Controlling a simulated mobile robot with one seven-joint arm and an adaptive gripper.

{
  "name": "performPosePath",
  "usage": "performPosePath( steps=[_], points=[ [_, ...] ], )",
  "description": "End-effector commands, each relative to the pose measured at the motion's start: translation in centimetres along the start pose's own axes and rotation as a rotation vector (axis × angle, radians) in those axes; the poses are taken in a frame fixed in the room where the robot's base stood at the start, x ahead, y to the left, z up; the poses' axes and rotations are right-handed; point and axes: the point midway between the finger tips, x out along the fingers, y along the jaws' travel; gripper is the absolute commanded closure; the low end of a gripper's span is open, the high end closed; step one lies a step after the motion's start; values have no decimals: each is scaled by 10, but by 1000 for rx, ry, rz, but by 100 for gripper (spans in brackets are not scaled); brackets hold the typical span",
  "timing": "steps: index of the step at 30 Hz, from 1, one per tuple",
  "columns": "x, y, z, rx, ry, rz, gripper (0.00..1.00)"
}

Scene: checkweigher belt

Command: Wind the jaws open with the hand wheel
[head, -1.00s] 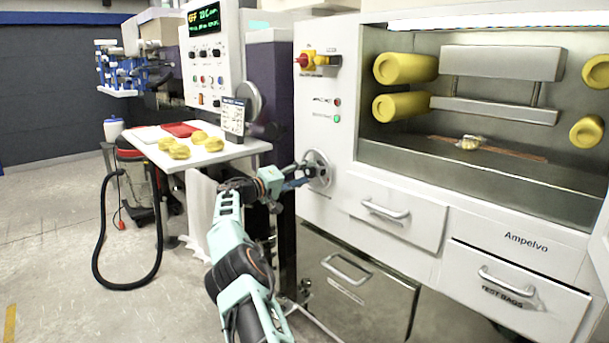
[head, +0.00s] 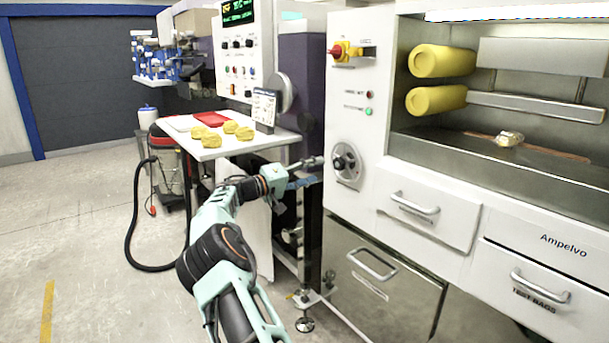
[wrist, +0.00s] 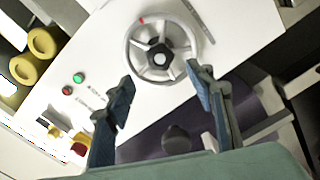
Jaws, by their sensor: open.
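The hand wheel (head: 346,163) is a grey spoked wheel with a dark hub on the white machine front. In the wrist view the wheel (wrist: 160,50) shows whole, with a red mark at its upper left rim. My gripper (head: 318,170) is just left of the wheel in the head view. In the wrist view my gripper (wrist: 161,78) has its two blue-grey fingers spread, with nothing between them. The wheel lies beyond the fingertips and looks apart from them. Two metal bars, perhaps the jaws, are in the machine's window: an upper bar (head: 530,56) and a lower bar (head: 535,107), with a gap between.
Yellow rolls (head: 441,61) and a small packet (head: 508,139) are in the window. A red and yellow switch (head: 345,51) is above the wheel. Drawers with handles (head: 415,203) stick out right of it. A table (head: 215,152) with yellow lumps stands left.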

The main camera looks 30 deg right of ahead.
Motion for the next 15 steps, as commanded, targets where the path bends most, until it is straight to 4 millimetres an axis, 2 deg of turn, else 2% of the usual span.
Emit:
performPosePath(
  steps=[1,6,15],
  points=[
    [-10,0,0,-2,1,0,50],
    [-27,1,0,0,0,1,50],
    [-32,0,0,0,-1,1,50]
  ],
)
